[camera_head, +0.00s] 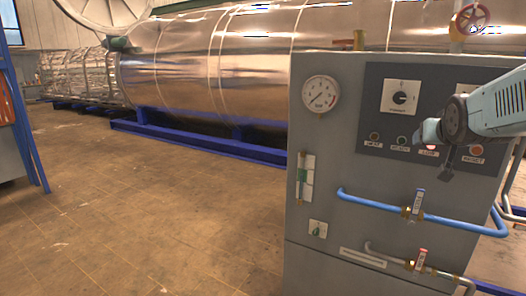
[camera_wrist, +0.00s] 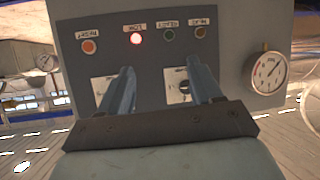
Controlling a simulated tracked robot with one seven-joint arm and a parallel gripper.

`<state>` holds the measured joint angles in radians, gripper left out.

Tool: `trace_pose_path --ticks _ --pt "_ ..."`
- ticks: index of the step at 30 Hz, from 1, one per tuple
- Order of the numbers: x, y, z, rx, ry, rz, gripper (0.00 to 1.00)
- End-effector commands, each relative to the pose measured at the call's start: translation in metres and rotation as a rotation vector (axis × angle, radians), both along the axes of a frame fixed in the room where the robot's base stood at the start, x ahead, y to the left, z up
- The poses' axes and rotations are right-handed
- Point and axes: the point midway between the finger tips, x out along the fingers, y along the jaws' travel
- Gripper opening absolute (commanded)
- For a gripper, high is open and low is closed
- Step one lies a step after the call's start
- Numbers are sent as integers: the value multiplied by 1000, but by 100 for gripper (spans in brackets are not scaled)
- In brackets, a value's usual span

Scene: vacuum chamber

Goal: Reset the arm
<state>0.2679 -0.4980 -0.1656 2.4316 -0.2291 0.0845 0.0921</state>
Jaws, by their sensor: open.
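My gripper (camera_wrist: 160,92) is open and empty, with its two fingers apart in front of the control panel in the wrist view. In the head view my arm comes in from the right, and my gripper (camera_head: 446,172) hangs in front of the lower right part of the dark panel (camera_head: 378,120). I cannot tell whether the gripper touches the panel.
The grey cabinet (camera_head: 240,270) carries a round gauge (camera_head: 321,95), a rotary knob (camera_head: 400,97), a blue pipe with a valve (camera_head: 415,204) and a lower red-handled valve (camera_head: 420,259). A large metal tank (camera_head: 215,75) lies behind. Open floor (camera_head: 150,210) is at the left.

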Motion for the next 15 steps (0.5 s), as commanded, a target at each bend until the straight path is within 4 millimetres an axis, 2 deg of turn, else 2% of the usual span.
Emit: trace_pose_path --ticks 1,3,9,12,15 --pt "-7 22 -6 21 46 33 64" --pt "-19 50 -17 53 124 73 64" --pt "-68 125 -46 125 355 201 64" --pt "-95 154 -58 145 458 261 64" --pt "-118 173 -66 158 537 305 64"
